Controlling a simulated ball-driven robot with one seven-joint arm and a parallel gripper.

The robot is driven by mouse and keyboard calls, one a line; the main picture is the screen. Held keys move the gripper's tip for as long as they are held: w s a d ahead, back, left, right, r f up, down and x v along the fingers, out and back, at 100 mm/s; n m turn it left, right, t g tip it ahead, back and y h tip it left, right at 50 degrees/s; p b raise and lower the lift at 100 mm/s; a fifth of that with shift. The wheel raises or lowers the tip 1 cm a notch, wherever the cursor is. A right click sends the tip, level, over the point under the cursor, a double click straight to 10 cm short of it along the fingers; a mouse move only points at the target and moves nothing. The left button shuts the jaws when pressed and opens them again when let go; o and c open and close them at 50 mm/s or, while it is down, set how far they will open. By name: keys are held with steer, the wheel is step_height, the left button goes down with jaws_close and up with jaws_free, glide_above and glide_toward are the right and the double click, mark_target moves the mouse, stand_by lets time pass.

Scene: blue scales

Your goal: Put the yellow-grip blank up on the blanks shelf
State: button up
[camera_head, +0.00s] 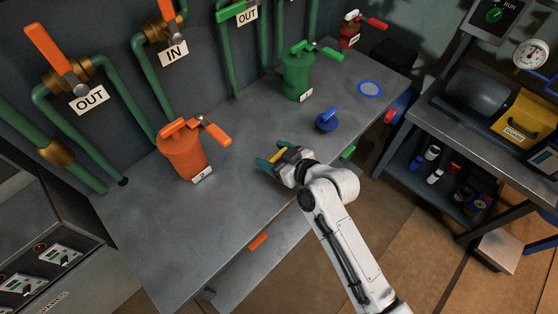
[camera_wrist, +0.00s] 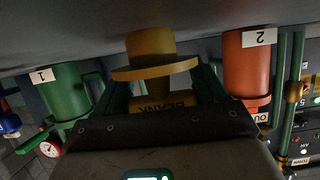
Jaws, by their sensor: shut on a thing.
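My gripper (camera_head: 270,162) is over the grey bench, between the orange pot and a blue-handled piece. It is shut on the yellow-grip blank (camera_head: 279,154), which is mostly hidden by the fingers in the head view. In the wrist view, the blank (camera_wrist: 155,55) shows a yellow round flange and a stem marked "BLANK" between the teal fingers (camera_wrist: 160,95). I cannot tell whether it touches the bench. No shelf labelled for blanks can be made out.
On the bench (camera_head: 130,220) stand an orange pot (camera_head: 183,155), a green pot (camera_head: 297,75), a blue-handled piece (camera_head: 326,121) and a blue ring (camera_head: 369,89). Pipes with valves line the back. A cart (camera_head: 450,130) with a gauge and yellow box stands right. The bench's front left is clear.

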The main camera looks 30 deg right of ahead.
steer(key=c, duration=0.5)
steer(key=shift+c, duration=0.5)
steer(key=shift+r, duration=0.15)
